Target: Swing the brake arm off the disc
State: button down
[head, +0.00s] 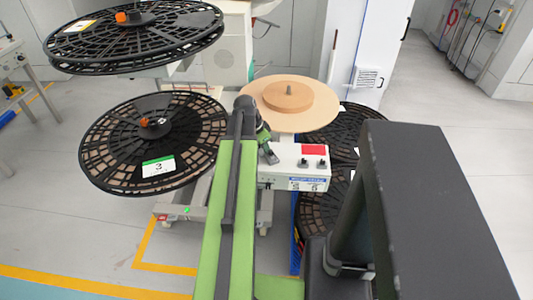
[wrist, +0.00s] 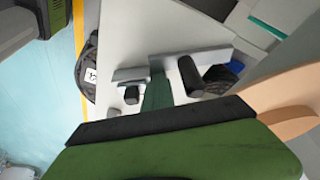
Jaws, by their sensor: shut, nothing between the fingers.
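The light wooden disc (head: 321,110) with a raised round hub (head: 288,96) lies flat beyond my arm in the head view; its edge also shows at the right of the wrist view (wrist: 292,95). My gripper (head: 269,155) is shut and empty, just left of the white control box (head: 296,168), below the disc's near left edge. In the wrist view my gripper (wrist: 157,90) points at a grey bar (wrist: 195,58) with a dark cylindrical knob (wrist: 189,74). The bar may be the brake arm, but I cannot tell for sure. Contact between gripper and bar is unclear.
A black reel numbered 3 (head: 106,130) is at left, with another black reel (head: 80,43) above it. More black reels (head: 345,128) lie right of the control box. A white cabinet (head: 365,40) stands behind. Floor is clear at far right.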

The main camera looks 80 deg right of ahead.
jog(key=shift+r, duration=0.1)
jog(key=p+v, duration=0.9)
jog(key=shift+r, duration=0.4)
jog(key=shift+w, duration=0.25)
